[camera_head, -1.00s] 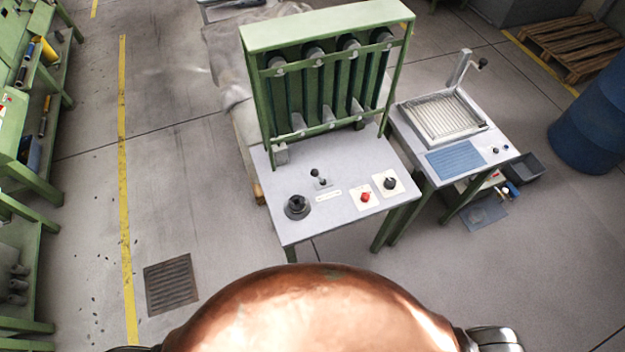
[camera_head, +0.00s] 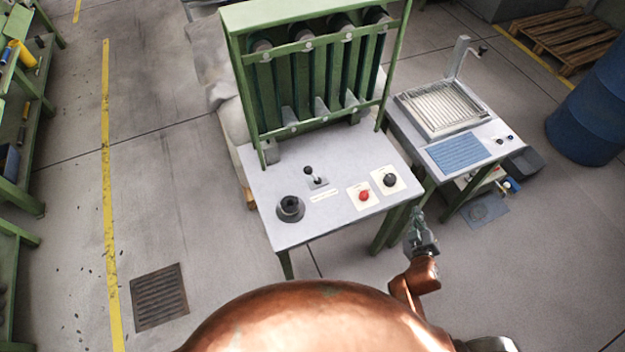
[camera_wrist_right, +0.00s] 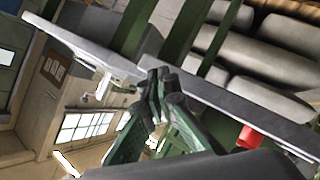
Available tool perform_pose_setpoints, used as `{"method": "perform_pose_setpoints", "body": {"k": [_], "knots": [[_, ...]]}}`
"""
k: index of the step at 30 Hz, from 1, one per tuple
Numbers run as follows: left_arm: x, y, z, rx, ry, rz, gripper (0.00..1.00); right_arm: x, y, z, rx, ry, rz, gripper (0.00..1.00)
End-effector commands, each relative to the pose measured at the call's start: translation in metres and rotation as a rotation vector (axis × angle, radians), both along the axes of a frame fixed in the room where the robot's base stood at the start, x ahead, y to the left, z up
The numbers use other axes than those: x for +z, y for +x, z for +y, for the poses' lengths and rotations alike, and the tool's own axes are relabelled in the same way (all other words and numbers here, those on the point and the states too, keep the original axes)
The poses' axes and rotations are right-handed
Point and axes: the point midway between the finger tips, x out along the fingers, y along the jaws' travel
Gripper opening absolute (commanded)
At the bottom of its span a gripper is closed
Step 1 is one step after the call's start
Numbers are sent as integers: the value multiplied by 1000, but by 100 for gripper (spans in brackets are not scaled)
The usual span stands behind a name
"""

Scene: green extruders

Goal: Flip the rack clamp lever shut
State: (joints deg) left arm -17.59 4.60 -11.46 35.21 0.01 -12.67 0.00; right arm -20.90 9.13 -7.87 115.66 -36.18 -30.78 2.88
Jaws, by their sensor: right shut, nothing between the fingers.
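A small black-knobbed lever (camera_head: 308,171) stands on a plate on the grey tabletop (camera_head: 340,222), in front of the green rack (camera_head: 318,14). A small pale label lies beside it. I cannot tell for certain that this is the rack clamp lever. My right gripper (camera_head: 418,214) is shut and empty, low and to the right of the table's front edge, well apart from the lever. Its closed fingers (camera_wrist_right: 158,82) also show in the right wrist view, where I cannot make out the lever. My left gripper is not in view.
On the tabletop are a black round fitting (camera_head: 290,207), a red button (camera_head: 364,195) and a black knob (camera_head: 390,180). A second table with a ribbed tray (camera_head: 440,107) stands to the right. A blue drum (camera_head: 590,125) is farther right.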

Motion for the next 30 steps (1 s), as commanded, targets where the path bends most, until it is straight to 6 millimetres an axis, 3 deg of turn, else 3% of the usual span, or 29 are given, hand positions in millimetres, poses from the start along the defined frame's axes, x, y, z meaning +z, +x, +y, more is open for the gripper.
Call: {"method": "perform_pose_setpoints", "body": {"k": [1,3,8,11,15,19,22,25,30], "knots": [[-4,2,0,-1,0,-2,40,22,10,6,29,-40,-56,0],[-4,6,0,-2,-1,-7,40,46,23,18,84,-99,-123,0],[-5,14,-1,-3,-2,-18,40,90,47,55,231,-231,-255,0],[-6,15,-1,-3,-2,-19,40,115,57,89,345,-327,-339,0],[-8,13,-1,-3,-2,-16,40,142,65,155,565,-492,-455,0],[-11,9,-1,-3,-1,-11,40,143,57,232,838,-671,-536,0],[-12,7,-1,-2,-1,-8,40,127,45,277,1029,-784,-554,0],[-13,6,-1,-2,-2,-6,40,110,34,303,1162,-855,-551,0],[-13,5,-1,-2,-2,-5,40,94,25,318,1256,-902,-539,0]]}}
